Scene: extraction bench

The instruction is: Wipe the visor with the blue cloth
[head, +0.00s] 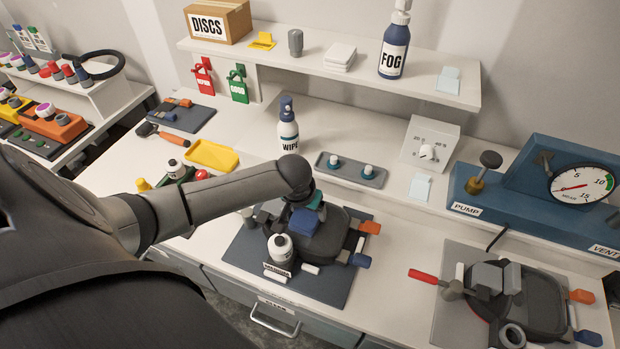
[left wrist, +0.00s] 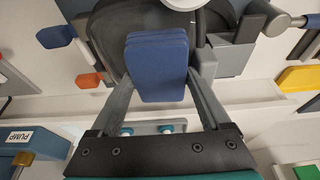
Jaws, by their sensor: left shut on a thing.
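My left gripper (head: 306,207) reaches down over the centre mat and is shut on the blue cloth (head: 303,222), a thick folded pad. In the left wrist view the cloth (left wrist: 157,70) sits between the two fingers of the gripper (left wrist: 160,50). A dark mask with a black visor (head: 325,238) lies on the dark mat, with orange and blue tabs at its right. The cloth is over the visor; I cannot tell whether they touch. The arm and cloth hide part of the visor. My right gripper does not show.
A WIPE bottle (head: 288,128) and a grey tray (head: 350,170) stand behind. A yellow tray (head: 212,155) is at left. A second mask (head: 530,303) and the blue PUMP unit (head: 520,190) are at right.

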